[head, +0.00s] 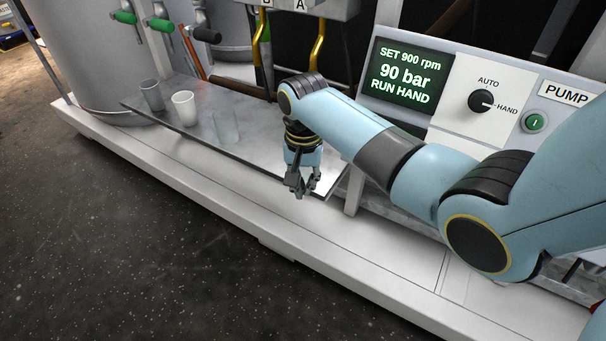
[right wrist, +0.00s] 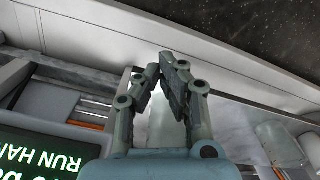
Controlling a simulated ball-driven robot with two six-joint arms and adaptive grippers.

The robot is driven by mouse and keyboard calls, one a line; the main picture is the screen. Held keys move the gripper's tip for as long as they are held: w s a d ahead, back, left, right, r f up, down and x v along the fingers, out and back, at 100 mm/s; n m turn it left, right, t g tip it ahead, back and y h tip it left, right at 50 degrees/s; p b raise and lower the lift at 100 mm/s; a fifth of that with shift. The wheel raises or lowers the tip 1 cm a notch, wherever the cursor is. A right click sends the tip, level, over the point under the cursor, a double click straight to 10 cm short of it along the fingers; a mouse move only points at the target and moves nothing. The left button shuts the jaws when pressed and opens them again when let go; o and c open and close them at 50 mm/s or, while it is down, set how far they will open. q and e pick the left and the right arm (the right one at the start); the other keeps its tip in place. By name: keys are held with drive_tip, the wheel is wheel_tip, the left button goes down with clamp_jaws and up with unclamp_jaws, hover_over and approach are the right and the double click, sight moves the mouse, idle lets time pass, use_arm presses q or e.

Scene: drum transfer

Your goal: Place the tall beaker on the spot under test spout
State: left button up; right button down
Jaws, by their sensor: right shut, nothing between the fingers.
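A clear, tall-looking beaker (head: 226,127) stands upright on the metal tray (head: 262,152), nearest my right gripper among the cups. It is probably the clear vessel (right wrist: 280,145) at the lower right in the right wrist view. My right gripper (head: 303,190) is shut and empty, pointing down over the tray's right front part, apart from that beaker. In the right wrist view the fingers (right wrist: 170,66) come together; a pale shape behind them is too unclear to name. Yellow spouts (head: 318,48) hang under labels B and A. The spot below them is hidden by my arm.
A grey cup (head: 151,96) and a white cup (head: 184,108) stand left of the clear beaker. A panel (head: 410,75) reads 90 bar, with a knob (head: 482,101) and green button (head: 535,122). A white ledge (head: 215,185) runs in front of the tray.

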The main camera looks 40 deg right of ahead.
sight(307, 176)
drive_tip(key=shift+w+d+f+b, duration=0.85)
drive_tip(key=shift+w+d+f, duration=0.15)
drive_tip(key=shift+w+d, duration=0.25)
drive_tip(key=shift+w+d+r, duration=0.15)
drive_tip(key=shift+d, duration=0.05)
drive_tip(key=w+d+b, duration=0.1)
drive_tip(key=w+d, duration=0.3)
drive_tip(key=shift+w+d, duration=0.25)
drive_tip(key=shift+d, duration=0.05)
drive_tip(key=shift+w+d+b, duration=0.3)
use_arm(q)
drive_tip(key=w+a+f, duration=0.1)
drive_tip(key=a+f, duration=0.1)
drive_tip(key=shift+w+f, duration=0.35)
drive_tip(key=shift+r, duration=0.1)
